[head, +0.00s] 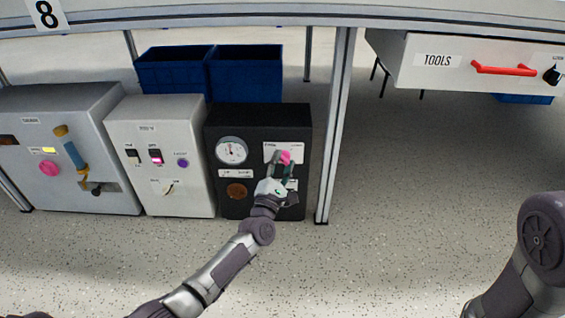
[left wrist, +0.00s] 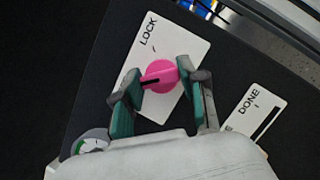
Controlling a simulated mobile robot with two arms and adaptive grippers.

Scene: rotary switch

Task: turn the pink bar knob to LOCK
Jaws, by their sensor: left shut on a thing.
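The pink bar knob (head: 285,157) sits on a white label plate (head: 270,149) on the front of the black panel box (head: 259,119). In the left wrist view the pink knob (left wrist: 163,75) has a dark pointer line that points left, toward one finger and away from the LOCK word (left wrist: 148,28) at the plate's upper left. My left gripper (head: 283,167) is shut on the knob, with one teal pad (left wrist: 123,112) and one on the opposite side. My right gripper is out of view; only part of that arm shows at the lower right.
A round gauge (head: 232,150) and a brown round knob (head: 236,190) are on the same box. A DONE plate (left wrist: 252,115) is beside the knob's plate. Other panel boxes (head: 160,112) stand to the left. A table post (head: 336,120) is close on the right.

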